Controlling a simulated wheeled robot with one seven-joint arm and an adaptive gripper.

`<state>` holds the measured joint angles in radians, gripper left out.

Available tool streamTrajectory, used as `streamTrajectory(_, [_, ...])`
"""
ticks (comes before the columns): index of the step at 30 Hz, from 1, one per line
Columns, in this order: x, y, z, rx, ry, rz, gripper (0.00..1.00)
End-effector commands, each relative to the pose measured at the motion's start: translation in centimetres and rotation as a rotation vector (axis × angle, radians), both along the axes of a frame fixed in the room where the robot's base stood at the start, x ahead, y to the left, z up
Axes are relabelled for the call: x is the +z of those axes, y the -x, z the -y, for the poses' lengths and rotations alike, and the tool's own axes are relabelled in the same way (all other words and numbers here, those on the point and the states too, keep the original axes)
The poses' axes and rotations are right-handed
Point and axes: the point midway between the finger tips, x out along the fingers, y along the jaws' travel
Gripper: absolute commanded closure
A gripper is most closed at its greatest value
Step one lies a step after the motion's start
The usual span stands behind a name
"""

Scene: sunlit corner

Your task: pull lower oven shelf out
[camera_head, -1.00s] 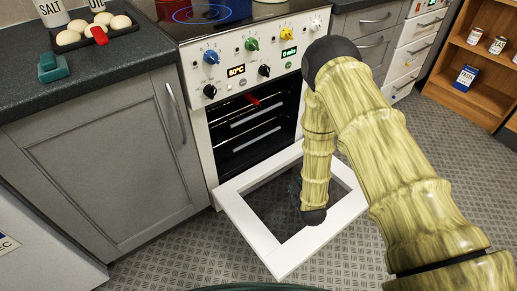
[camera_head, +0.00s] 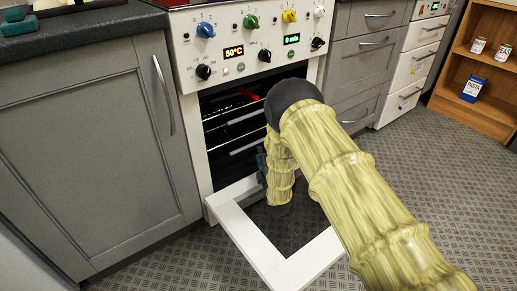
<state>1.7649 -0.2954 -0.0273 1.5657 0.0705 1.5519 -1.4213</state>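The oven (camera_head: 200,122) stands with its door (camera_head: 275,262) folded down and open, a white frame around dark glass. Inside, the lower oven shelf (camera_head: 243,145) shows a pale grey front bar. An upper shelf (camera_head: 240,118) sits above it, with a red object (camera_head: 249,95) at its top. My gripper (camera_head: 262,163) is only partly in view as a small dark teal shape at the oven opening, beside the right part of the lower shelf. My arm hides most of it. I cannot tell whether it touches the shelf or how its fingers stand.
A grey cupboard (camera_head: 85,150) flanks the oven on the left, grey drawers (camera_head: 365,75) on the right. The control panel with knobs (camera_head: 250,45) is above the opening. A wooden bookcase (camera_head: 475,107) stands far right. The patterned floor (camera_head: 440,200) is clear on the right.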

Motion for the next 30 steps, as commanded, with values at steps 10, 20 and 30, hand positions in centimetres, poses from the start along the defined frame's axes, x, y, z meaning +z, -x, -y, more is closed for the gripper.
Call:
streamTrajectory(10, [0.4, -3.6, -0.8, -0.001, 0.001, 0.008, 0.65])
streamTrajectory(20, [1.2, -6.8, -1.6, 0.0, 0.003, 0.006, 0.65])
streamTrajectory(30, [1.4, -7.2, -1.7, 0.0, 0.002, 0.005, 0.65])
